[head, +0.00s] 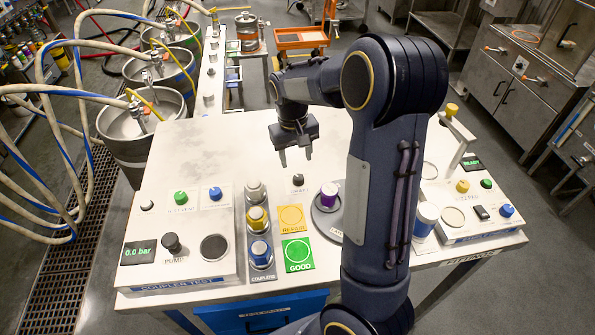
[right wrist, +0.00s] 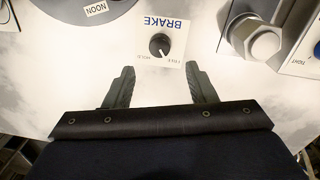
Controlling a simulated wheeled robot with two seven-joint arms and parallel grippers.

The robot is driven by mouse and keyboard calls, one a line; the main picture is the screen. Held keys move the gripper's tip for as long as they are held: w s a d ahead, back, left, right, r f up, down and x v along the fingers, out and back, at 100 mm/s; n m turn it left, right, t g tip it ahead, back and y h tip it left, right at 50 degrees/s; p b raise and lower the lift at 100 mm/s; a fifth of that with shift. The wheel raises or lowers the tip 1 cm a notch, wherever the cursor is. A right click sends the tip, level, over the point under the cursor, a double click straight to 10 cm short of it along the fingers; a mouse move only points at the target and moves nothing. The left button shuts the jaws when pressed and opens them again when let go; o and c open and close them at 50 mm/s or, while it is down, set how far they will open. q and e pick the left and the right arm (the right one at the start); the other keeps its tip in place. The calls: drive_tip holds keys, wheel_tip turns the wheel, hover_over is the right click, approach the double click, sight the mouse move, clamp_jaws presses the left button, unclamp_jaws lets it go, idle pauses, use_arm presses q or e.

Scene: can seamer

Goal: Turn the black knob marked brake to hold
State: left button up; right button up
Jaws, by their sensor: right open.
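The black brake knob (head: 298,180) stands on the white table top, behind the purple-topped can. In the right wrist view the knob (right wrist: 160,44) sits on a white plate marked BRAKE, with FREE and HOLD in small print. A small white mark shows on the knob's lower edge, near the FREE side; its exact heading is hard to tell. My right gripper (head: 296,160) points down close to the knob. Its fingers (right wrist: 158,75) are open and empty, apart from the knob, which shows between and just beyond their tips. My left gripper is not in view.
A round grey plate (head: 330,232) marked LATE or similar bears the purple can (head: 329,194). Coupler fittings (head: 257,220) stand in a row left of it. In the right wrist view a metal fitting (right wrist: 262,42) stands right of the knob. The table's back left is clear.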

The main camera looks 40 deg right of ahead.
sight(298, 176)
wheel_tip(298, 176, down, 7)
drive_tip(key=shift+s+d, duration=0.1)
drive_tip(key=shift+d, duration=0.05)
drive_tip(key=c, duration=1)
